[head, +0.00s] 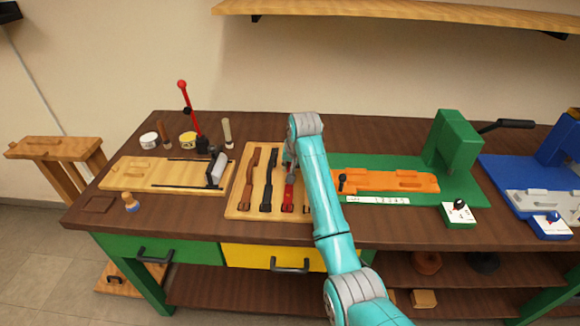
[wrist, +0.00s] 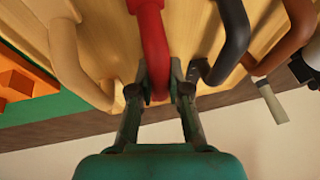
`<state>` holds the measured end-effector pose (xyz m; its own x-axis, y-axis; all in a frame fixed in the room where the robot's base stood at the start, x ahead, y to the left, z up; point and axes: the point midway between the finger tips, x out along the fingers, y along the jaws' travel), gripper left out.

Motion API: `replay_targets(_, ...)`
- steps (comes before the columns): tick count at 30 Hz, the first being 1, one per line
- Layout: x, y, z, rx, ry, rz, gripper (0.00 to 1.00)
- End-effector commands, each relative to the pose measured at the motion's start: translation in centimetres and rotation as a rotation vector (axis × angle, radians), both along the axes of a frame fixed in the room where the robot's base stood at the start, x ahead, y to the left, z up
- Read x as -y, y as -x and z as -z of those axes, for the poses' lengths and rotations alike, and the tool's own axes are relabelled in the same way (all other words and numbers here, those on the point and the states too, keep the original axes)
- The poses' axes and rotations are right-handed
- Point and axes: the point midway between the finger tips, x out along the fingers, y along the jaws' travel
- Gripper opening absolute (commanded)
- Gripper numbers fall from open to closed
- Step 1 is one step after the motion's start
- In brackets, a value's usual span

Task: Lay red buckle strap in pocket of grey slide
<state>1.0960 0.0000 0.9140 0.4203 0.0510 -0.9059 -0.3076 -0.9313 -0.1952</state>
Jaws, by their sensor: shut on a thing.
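The red buckle strap (head: 288,196) lies in its place on the wooden board (head: 236,208), partly hidden by my arm in the head view. In the wrist view my gripper (wrist: 159,92) is shut on the arched part of the red strap (wrist: 150,40), one finger on each side. I cannot see clear lifting from the board. The grey slide (head: 538,203) is at the far right on the blue fixture (head: 498,176), cut off by the picture edge. Its pocket shows only in part.
A brown strap (head: 248,180) and a black strap (head: 268,182) lie left of the red one. A cream strap (wrist: 75,60) shows in the wrist view. An orange slide (head: 390,180) and a green press (head: 456,145) stand between the board and the blue fixture.

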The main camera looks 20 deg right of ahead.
Motion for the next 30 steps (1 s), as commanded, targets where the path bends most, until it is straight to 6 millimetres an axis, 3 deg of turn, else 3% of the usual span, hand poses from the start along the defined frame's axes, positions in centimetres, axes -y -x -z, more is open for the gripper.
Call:
replay_targets(4, 0.0, 0.0, 0.4, 0.0, 0.0, 0.0, 0.0)
replay_targets(5, 0.0, 0.0, 0.3, 0.0, 0.0, 0.0, 0.24)
replay_targets(7, 0.0, 0.0, 0.3, 0.0, 0.0, 0.0, 0.41)
replay_targets(20, 0.0, 0.3, -0.3, 0.0, 0.0, 0.0, 0.42)
replay_targets(30, 1.2, 2.8, -5.7, 0.003, 0.0, 0.001, 0.42)
